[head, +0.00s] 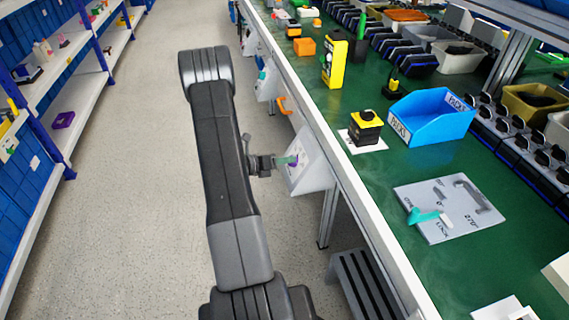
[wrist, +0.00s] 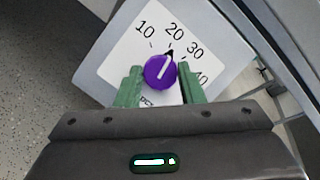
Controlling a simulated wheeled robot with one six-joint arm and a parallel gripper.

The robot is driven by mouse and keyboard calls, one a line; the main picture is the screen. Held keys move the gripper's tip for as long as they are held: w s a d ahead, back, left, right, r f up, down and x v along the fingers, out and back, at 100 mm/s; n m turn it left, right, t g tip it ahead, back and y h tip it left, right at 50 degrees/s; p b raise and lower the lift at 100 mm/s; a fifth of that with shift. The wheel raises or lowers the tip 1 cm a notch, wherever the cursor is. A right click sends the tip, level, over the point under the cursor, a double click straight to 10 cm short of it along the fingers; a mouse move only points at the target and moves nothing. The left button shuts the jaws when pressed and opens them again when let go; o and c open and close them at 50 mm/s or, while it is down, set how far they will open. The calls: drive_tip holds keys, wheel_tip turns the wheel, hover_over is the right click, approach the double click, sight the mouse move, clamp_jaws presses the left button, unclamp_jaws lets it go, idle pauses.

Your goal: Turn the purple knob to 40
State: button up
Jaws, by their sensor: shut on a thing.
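The purple knob (wrist: 160,71) sits on a white dial face (wrist: 120,50) marked 10, 20, 30 and 40. Its white line and the black pointer tip point near the 20 mark. The 40 is partly hidden by a finger. My gripper (wrist: 160,84) has its two green fingers on either side of the knob and is shut on it. In the head view my gripper (head: 287,161) reaches right to the grey dial box (head: 313,170) on the side of the workbench; the knob is mostly hidden there by the fingers.
The green workbench (head: 370,190) runs along the right, with a blue bin (head: 430,118), a yellow-black block (head: 365,127) and a grey plate with a teal lever (head: 430,216). A dark step stool (head: 362,285) stands below its edge. Shelves (head: 90,95) line the left; the floor between is clear.

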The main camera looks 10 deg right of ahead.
drive_tip(key=shift+w+m+g+b, duration=0.1)
drive_tip(key=shift+m+g+b, duration=1.05)
drive_tip(key=shift+m, duration=1.65)
drive_tip(key=shift+w+m+g+b, duration=0.1)
drive_tip(key=shift+m+g+b, duration=0.7)
drive_tip(key=shift+m+b, duration=1.4)
drive_tip(key=shift+w+m+g+b, duration=0.1)
drive_tip(key=shift+m+g+b, duration=0.75)
drive_tip(key=shift+m, duration=2.85)
drive_tip(key=o, duration=1)
drive_tip(key=shift+r, duration=0.1)
drive_tip(key=p+v, duration=0.1)
drive_tip(key=v, duration=0.6)
drive_tip(key=p+v, duration=0.2)
drive_tip(key=v, duration=0.4)
drive_tip(key=shift+w+a, duration=0.25)
drive_tip(key=shift+a, duration=0.15)
